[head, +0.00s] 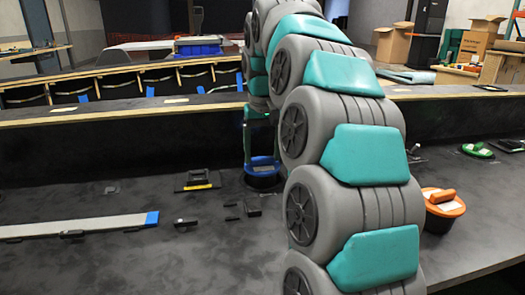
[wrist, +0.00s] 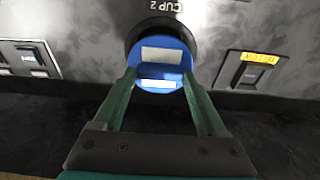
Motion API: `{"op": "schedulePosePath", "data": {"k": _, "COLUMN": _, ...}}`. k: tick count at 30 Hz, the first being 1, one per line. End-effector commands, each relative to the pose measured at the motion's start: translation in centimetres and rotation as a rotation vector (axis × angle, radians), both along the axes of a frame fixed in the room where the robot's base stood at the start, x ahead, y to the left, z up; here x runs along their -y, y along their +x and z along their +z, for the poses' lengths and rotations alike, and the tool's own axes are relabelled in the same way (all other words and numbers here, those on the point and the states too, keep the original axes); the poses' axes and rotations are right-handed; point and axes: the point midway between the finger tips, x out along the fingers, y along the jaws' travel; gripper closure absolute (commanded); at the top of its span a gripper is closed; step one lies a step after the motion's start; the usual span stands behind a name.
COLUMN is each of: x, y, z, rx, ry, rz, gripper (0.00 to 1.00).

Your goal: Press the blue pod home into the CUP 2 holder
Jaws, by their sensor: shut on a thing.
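The blue pod (wrist: 160,44) has a round top with white label patches. In the wrist view it sits at the dark round CUP 2 holder (wrist: 135,36), with the CUP 2 lettering above it. My gripper (wrist: 160,74) is shut on the pod, one green finger on each side. In the head view the blue pod (head: 263,161) is upright at the black holder (head: 265,184), below my gripper (head: 260,146). How deep the pod sits in the holder cannot be told. My arm hides the area to the right.
An orange-topped pod (head: 443,205) stands at the right, with a green-handled piece (head: 478,150) behind it. A yellow-labelled switch (head: 198,181) and small black parts lie left of the holder. A pale bar (head: 80,227) with a blue end lies farther left.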

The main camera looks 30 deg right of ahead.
Motion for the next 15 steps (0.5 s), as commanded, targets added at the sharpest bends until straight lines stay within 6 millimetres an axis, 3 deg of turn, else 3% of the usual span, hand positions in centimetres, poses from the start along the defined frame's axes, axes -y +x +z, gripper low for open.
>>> {"op": "schedulePosePath", "data": {"k": 15, "x": 0.0, "y": 0.0, "z": -1.0, "rx": 0.0, "ry": 0.0, "rz": 0.0, "gripper": 0.75}}
